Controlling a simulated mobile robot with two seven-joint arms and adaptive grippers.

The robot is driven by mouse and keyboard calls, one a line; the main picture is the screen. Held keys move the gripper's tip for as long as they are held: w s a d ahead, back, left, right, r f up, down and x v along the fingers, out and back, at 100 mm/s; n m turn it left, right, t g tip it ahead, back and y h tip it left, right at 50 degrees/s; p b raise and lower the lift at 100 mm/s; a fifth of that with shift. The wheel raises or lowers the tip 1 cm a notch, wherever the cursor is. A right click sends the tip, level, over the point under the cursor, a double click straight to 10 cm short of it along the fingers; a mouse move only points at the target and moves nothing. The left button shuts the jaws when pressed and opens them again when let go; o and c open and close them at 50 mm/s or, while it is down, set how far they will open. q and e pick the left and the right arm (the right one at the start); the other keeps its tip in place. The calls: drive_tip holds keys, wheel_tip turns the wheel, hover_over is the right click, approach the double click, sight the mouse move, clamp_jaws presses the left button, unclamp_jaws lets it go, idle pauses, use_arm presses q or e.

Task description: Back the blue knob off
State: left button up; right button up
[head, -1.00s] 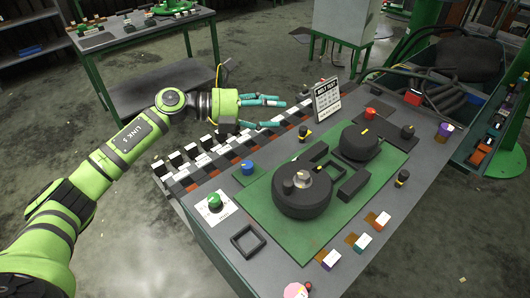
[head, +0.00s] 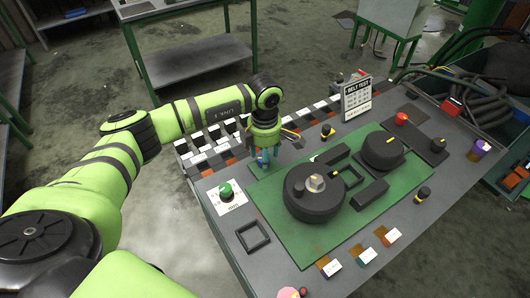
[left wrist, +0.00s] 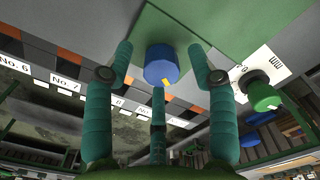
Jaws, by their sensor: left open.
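My left gripper (left wrist: 160,72) is open. Two teal fingers stand on either side of the knob with gaps visible, and a third finger is below it in the picture. In the head view my left gripper (head: 264,160) points down over the knob's spot at the panel's left side, and the knob is mostly hidden behind the fingers and wrist. My right gripper is in neither view.
A green knob (head: 226,190) on a white label is close to the left gripper. A large black round housing (head: 315,205) stands on the green sheet to the right. An upright sign (head: 356,98) is at the back edge. A black square frame (head: 252,236) lies near the front.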

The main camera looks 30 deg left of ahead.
use_arm(q)
drive_tip(key=shift+f, duration=0.5)
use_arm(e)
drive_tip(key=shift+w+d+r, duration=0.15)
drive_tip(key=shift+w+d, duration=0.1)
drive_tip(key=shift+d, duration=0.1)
use_arm(q)
drive_tip(key=c, duration=1.1)
drive_tip(key=shift+c, duration=0.2)
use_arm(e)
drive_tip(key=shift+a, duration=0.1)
